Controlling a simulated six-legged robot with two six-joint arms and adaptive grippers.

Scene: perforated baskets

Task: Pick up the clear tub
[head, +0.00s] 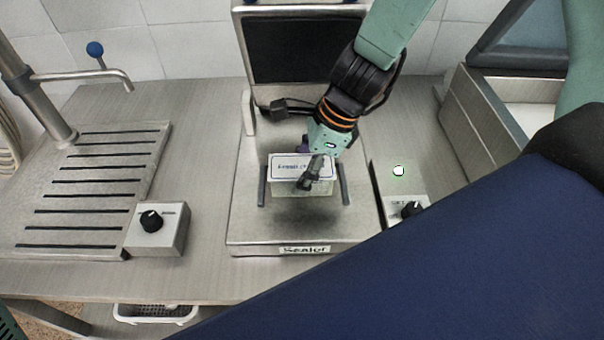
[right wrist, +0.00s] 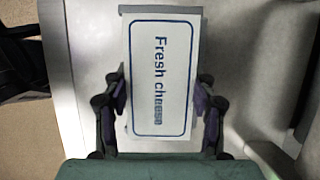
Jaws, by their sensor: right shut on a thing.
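The clear tub (head: 318,187) has a white top label with a blue border; it also shows in the right wrist view (right wrist: 160,60), where the label reads "Fresh cheese". It is at the middle of the sealer (head: 290,232), between two short upright rails, with a shadow below it. I cannot tell whether it touches the plate. My right gripper (head: 309,175) comes down from above and is shut on the tub, one finger on each long side in the right wrist view (right wrist: 162,108). The gripper hides part of the tub. My left gripper is not in view.
A slotted drain rack (head: 95,190) with a tap is at the left, beside a knob box (head: 158,229). Another knob box (head: 408,210) stands right of the sealer. A dark panel (head: 290,48) stands behind. A white basket (head: 155,313) is below the counter's front edge.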

